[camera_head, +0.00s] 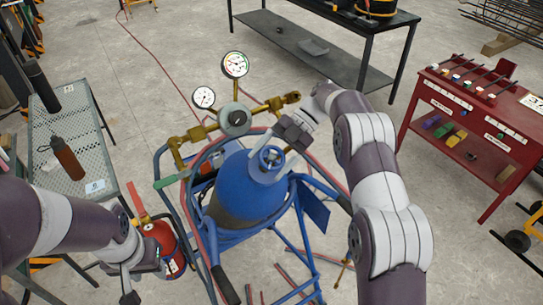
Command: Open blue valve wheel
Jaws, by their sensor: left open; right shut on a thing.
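The blue valve wheel (270,157) sits on top of the blue gas cylinder (243,190), which leans in a blue tubular cart. My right arm reaches in from the right, and its gripper (277,148) is at the wheel from above right, shut on it; the fingertips are partly hidden. My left gripper (145,284) is low at the left, open and apart from the wheel, near a red cylinder (165,245). A brass regulator (197,133) with two round gauges (235,65) stands behind the blue cylinder.
A grey perforated table (85,145) with a brown bottle (67,158) stands at left. A red workbench (475,130) stands at right and a dark shelf table (320,50) at the back. Hoses loop around the cart (300,225). Concrete floor lies open between them.

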